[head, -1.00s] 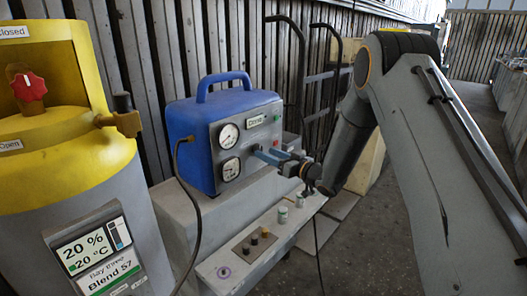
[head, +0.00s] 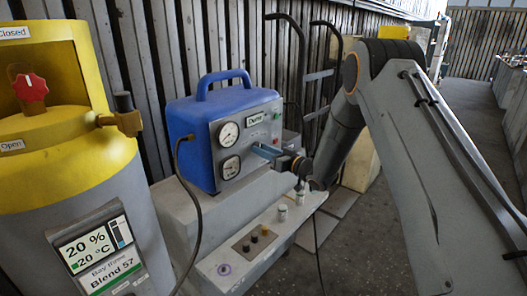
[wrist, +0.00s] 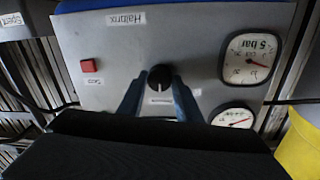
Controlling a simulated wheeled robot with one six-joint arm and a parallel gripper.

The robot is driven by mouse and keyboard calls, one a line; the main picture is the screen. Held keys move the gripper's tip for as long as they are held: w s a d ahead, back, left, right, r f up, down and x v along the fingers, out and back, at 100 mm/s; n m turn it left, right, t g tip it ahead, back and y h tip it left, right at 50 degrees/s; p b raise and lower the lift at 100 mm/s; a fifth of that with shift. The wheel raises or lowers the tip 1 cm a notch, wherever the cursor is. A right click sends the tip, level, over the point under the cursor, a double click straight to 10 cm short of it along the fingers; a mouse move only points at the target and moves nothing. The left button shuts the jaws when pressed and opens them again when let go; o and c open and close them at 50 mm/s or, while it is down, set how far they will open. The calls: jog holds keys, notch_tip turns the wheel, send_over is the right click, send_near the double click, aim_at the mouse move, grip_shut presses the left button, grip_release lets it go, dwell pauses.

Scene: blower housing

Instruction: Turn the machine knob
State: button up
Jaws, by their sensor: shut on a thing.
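The machine is a blue box (head: 190,125) with a grey front panel, a top handle and two round gauges. In the wrist view its panel (wrist: 200,45) appears upside down, with a small round black knob (wrist: 160,77) bearing a light pointer mark. My gripper (head: 260,150) reaches the panel from the right in the head view. In the wrist view its two blue fingers sit on either side of the knob and are shut on it. The knob is hidden by my gripper in the head view.
A red button (wrist: 90,65) and the gauges (wrist: 248,58) flank the knob on the panel. A yellow-topped tank (head: 65,150) stands left, with a red valve handle (head: 30,87). A grey ledge (head: 215,265) with small knobs and jars runs below. A hand truck (head: 322,75) stands behind.

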jog(key=shift+n, duration=0.3)
jog(key=shift+f+n+y+b, duration=0.1)
jog(key=shift+n+y+b, duration=0.3)
jog(key=shift+n+b, duration=4.85)
jog(key=shift+n+p, duration=0.4)
jog(key=shift+n, duration=0.35)
jog(key=o, duration=1)
jog(key=shift+o, duration=0.2)
